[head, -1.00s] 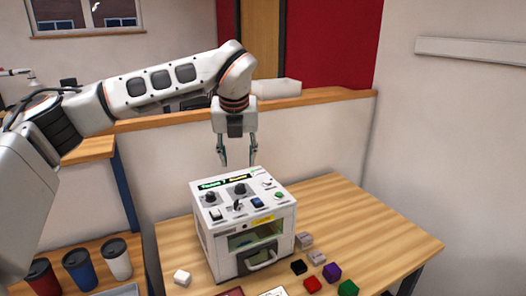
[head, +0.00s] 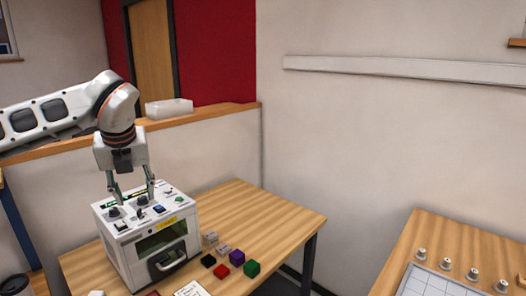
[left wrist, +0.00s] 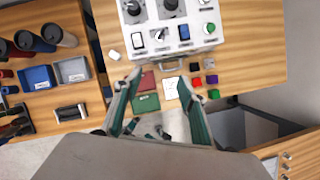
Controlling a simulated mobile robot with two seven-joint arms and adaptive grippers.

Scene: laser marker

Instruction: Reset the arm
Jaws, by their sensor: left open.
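My left gripper (head: 132,200) comes in from the left in the head view and points down, its two fingers apart and empty. Its fingertips overlap the knobbed top panel of a white laser marker box (head: 112,245); I cannot tell if they touch it. In the left wrist view the two fingers (left wrist: 159,76) are spread, with nothing between them. The box's panel (left wrist: 170,22) shows there beyond the fingertips, with knobs, switches and a green button. My right gripper is not in view.
Black (head: 208,261), red (head: 222,271), purple (head: 236,258) and green (head: 252,268) cubes lie right of the box on the wooden table (head: 280,215). A low partition (head: 220,150) stands behind. A second table with a gridded tray (head: 425,283) is at right.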

